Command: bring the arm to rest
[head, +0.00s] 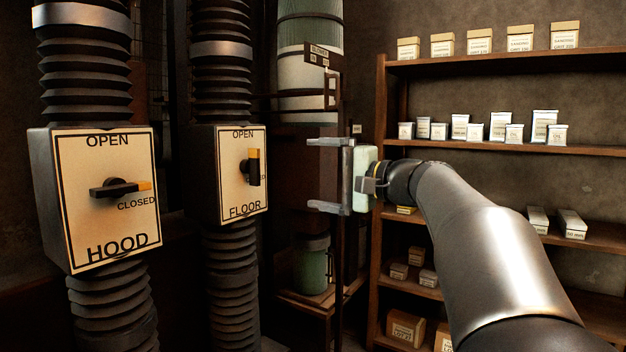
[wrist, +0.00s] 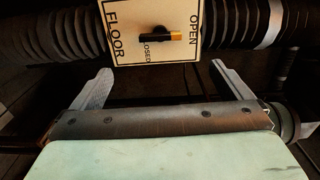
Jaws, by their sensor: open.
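My gripper (head: 322,175) is open and empty, its two pale fingers spread one above the other and pointing left toward the FLOOR box (head: 228,190). A visible gap separates the fingers from that box. In the wrist view my gripper (wrist: 160,70) shows nothing between its fingers, with the FLOOR box (wrist: 130,52) beyond them. The FLOOR lever (head: 253,167) stands upright, its orange end toward OPEN. The HOOD box (head: 92,225) is farther left. Its lever (head: 117,188) lies level, orange end to the right by CLOSED.
Ribbed ducts (head: 224,80) run above and below both boxes. A wooden shelf (head: 470,58) with several small boxes stands behind my arm on the right. A green canister (head: 312,262) and a pale cylinder (head: 308,90) stand behind my gripper. Open space lies between gripper and FLOOR box.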

